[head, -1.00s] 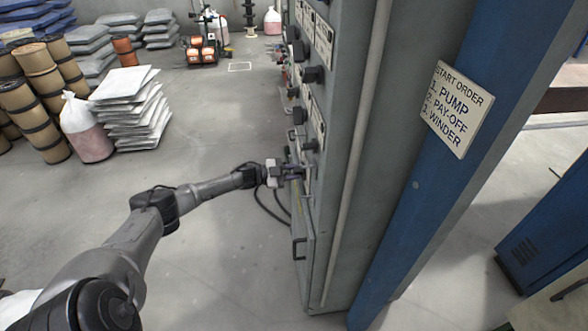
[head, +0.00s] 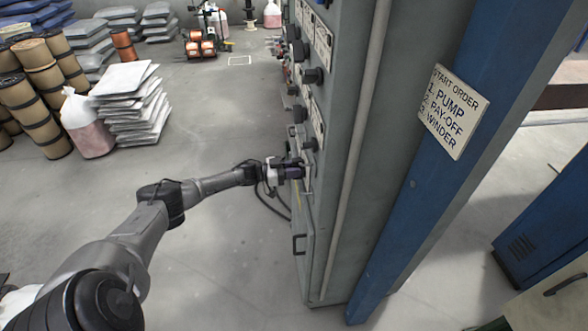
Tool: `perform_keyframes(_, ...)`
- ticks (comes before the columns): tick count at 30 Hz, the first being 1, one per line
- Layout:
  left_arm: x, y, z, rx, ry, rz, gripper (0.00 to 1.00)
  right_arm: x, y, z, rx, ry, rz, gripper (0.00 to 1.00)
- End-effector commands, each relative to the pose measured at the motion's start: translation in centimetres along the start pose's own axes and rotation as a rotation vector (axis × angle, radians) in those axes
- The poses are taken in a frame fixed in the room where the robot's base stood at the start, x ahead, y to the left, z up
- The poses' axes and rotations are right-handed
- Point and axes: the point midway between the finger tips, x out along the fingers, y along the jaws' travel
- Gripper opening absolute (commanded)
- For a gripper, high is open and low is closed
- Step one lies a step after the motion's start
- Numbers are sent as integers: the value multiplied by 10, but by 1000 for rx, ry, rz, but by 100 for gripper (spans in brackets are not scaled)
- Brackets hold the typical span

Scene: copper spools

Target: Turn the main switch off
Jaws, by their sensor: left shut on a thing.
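A tall grey control cabinet (head: 345,120) is seen at a steep angle from its side, with knobs and labels on its left-facing front. My left gripper (head: 293,171) is at the lower part of that front, below the black knobs. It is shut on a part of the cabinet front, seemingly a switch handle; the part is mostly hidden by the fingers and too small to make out. Which control is the main switch, and its position, I cannot tell. My right gripper is not in view.
A blue post with a start order sign (head: 453,112) stands right of the cabinet. A handle (head: 299,245) sits low on the cabinet front. Cardboard drums (head: 36,118), a stack of white sacks (head: 135,105) and a pink-filled bag (head: 88,128) stand at left. The floor between is clear.

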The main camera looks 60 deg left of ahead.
Motion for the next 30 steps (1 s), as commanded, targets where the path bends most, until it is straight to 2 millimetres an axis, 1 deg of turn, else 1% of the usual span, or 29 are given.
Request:
perform_keyframes(14, 0, 0, 0, -16, 1, 0, 0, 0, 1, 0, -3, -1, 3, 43)
perform_keyframes(15, 0, 0, 0, -16, 1, 0, 24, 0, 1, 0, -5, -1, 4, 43)
perform_keyframes(21, 0, 0, 0, -14, 0, 0, 44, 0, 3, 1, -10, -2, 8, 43)
perform_keyframes(23, 0, 0, 0, -14, 0, 0, 49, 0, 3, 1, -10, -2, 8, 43)
perform_keyframes(30, -1, 0, 0, -13, 0, 0, 49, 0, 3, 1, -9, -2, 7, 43)
